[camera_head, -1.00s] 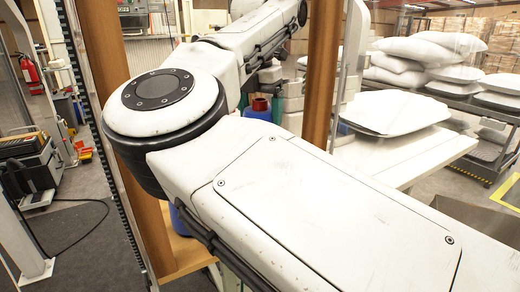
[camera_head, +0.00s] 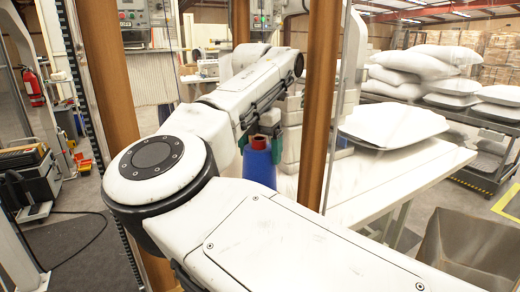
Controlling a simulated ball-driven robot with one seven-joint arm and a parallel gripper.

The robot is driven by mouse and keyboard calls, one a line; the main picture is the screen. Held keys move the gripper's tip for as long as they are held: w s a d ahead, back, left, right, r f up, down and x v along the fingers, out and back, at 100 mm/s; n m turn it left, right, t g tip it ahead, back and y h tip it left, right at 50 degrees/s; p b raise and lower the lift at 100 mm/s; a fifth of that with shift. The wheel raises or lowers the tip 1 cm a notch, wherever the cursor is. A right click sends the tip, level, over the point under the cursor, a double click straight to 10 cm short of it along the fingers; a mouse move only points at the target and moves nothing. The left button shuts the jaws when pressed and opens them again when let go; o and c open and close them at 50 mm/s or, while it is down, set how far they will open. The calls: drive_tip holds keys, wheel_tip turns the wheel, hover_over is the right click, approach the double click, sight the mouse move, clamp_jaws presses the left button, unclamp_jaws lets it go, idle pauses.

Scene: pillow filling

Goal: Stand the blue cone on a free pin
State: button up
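The blue cone (camera_head: 259,171) is upright, with a reddish-brown tube top (camera_head: 260,143). It shows between my forearm and the wooden post. Its lower part is hidden behind my arm. My gripper (camera_head: 261,154) shows only as green finger pieces on both sides of the cone's neck, and it appears shut on the cone. My forearm hides part of the gripper. No pin can be made out in this view.
Two wooden posts (camera_head: 318,105) (camera_head: 108,90) stand close to my arm. A white table (camera_head: 365,185) bears a white pillow (camera_head: 394,124) at right. A metal bin (camera_head: 470,240) stands at lower right. White pillows (camera_head: 420,65) are stacked on a rack behind.

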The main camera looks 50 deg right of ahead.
drive_tip(key=shift+o, duration=1.2)
drive_tip(key=r, duration=0.4)
drive_tip(key=a+r, duration=0.1)
drive_tip(key=r, duration=0.7)
drive_tip(key=shift+s+a+r, duration=0.1)
drive_tip(key=shift+s+a, duration=0.1)
